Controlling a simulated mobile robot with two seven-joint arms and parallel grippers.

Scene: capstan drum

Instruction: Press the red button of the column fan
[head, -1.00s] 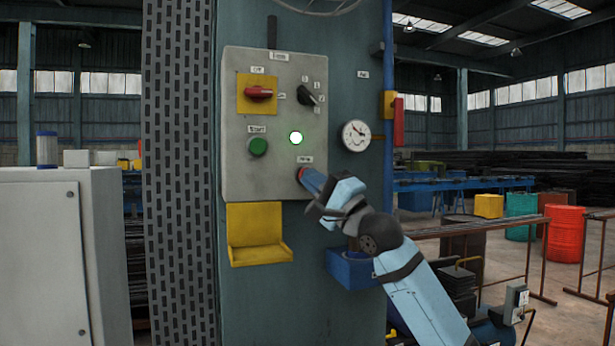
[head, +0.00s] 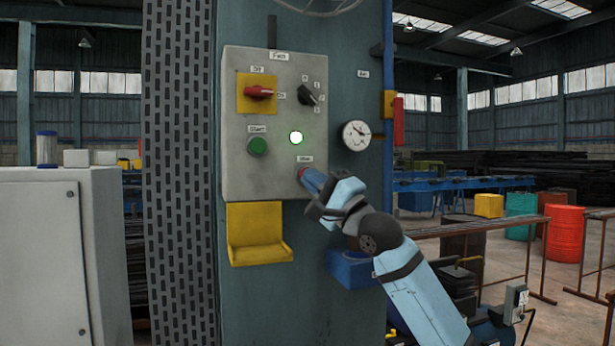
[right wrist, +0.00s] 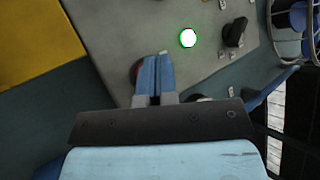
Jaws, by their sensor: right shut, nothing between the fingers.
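The grey control box (head: 235,180) of the fan hangs on the blue-green column. The red button (head: 299,173) is low on its right side, mostly hidden by my right gripper (head: 306,178). That gripper is shut and empty, and its fingertips are at the button. In the right wrist view the shut fingers (right wrist: 155,60) cover part of the button, and a red edge (right wrist: 135,71) shows to their left. I cannot tell whether the button is pushed in. The round light (head: 296,138) above it glows white-green. My left gripper is not in view.
The box also carries a red rotary switch (head: 259,92) on a yellow plate, a black knob (head: 307,96) and a green button (head: 258,147). A gauge (head: 356,135) sits to the right. A yellow tray (head: 258,250) and a blue holder (head: 350,272) are below.

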